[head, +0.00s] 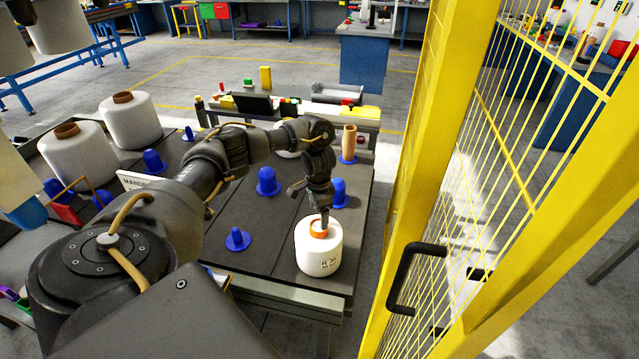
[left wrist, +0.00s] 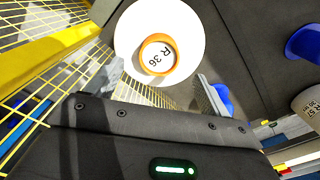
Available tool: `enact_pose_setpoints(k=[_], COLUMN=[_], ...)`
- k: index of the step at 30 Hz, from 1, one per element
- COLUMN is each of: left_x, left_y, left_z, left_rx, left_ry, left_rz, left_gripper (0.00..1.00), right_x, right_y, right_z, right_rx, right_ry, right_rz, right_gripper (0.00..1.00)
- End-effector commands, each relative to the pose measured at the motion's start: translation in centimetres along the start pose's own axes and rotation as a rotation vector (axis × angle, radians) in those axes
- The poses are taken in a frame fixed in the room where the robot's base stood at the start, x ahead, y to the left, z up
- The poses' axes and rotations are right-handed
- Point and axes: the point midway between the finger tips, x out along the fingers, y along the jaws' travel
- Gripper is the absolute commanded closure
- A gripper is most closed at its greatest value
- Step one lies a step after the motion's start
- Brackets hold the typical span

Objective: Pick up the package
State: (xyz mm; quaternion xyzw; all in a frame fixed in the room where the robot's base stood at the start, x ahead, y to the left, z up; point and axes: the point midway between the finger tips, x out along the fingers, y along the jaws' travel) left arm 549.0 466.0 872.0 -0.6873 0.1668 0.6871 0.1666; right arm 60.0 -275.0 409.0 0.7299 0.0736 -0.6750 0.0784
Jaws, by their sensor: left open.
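A white yarn bobbin (head: 318,258) with an orange core stands upright on the dark table near its front right corner. Printed text shows on its side. My left gripper (head: 324,217) is directly above the bobbin and points down at its core. In the left wrist view the bobbin (left wrist: 133,35) is seen end-on, and its core end is marked R 36. The left gripper's fingers (left wrist: 165,82) are apart, one on each side of the core. Whether they touch the bobbin cannot be told. My right gripper is not in view.
Blue pegs (head: 267,183) stand on the table, one just behind the bobbin (head: 339,192). A brown tube (head: 349,142) stands at the back right. Large white bobbins (head: 131,122) stand at the left. A yellow fence post (head: 425,170) with mesh rises close on the right.

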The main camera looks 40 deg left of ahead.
Motion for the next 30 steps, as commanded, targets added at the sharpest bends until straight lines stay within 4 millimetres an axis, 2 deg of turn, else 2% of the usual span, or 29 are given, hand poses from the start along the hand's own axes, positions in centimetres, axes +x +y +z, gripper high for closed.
enact_pose_setpoints(k=[1,8,18,28,30], left_x=[0.8,1.2,5.8,6.3,6.3], left_y=[0.1,0.1,0.2,0.1,0.1], left_z=[0.0,-0.1,0.2,0.1,0.1], left_rx=[0.000,0.002,0.002,0.002,0.002], left_ry=[-0.001,-0.001,-0.001,0.000,0.000], left_rz=[0.002,0.000,0.002,0.000,0.000], left_gripper=[0.19,0.19,0.19,0.19,0.27], right_x=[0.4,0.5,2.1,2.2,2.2], right_y=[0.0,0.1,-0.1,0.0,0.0], right_z=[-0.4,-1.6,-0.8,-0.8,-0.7], right_rx=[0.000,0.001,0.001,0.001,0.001], right_ry=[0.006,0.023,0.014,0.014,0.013], right_rz=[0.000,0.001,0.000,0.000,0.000], right_gripper=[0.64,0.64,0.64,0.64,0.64])
